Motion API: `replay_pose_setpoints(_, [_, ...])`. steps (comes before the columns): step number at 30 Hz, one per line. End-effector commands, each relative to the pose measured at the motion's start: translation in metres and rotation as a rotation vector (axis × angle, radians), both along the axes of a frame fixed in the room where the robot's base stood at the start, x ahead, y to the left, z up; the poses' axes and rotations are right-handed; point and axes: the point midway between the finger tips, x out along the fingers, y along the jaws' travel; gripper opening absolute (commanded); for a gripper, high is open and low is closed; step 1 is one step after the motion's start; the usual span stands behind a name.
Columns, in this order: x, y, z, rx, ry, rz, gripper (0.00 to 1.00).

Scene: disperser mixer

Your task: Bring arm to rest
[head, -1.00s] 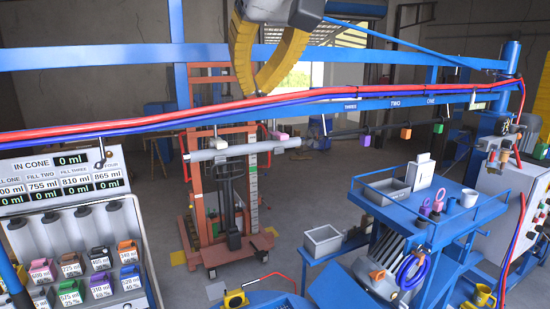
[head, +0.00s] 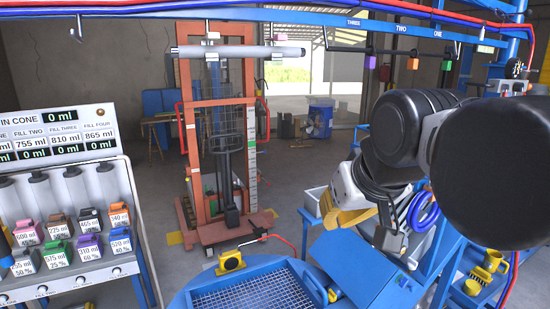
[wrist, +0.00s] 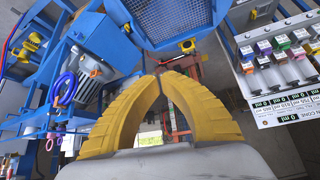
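My arm comes in from the right in the head view, with dark rounded links in front of the blue workbench. Its yellow gripper (head: 345,215) hangs at the end, partly hidden by the arm's own links. In the wrist view my gripper (wrist: 162,78) shows two ridged yellow fingers. They curve inward and their tips meet or nearly meet, with nothing visible between them. The gripper is clear of the things around it as far as the wrist view shows.
A panel (head: 62,145) with volume displays and coloured containers stands at left. A blue basin with a mesh grid (head: 255,292) is at the bottom centre. An orange lifting frame (head: 186,130) stands behind. A blue rail (head: 300,15) with hooks crosses the top. Open floor lies between.

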Motion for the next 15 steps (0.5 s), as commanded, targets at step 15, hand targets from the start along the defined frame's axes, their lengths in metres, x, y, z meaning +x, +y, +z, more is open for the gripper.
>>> replay_pose_setpoints(15, [-0.083, -0.079, -0.353, -0.002, 0.029, -0.174, 0.0])
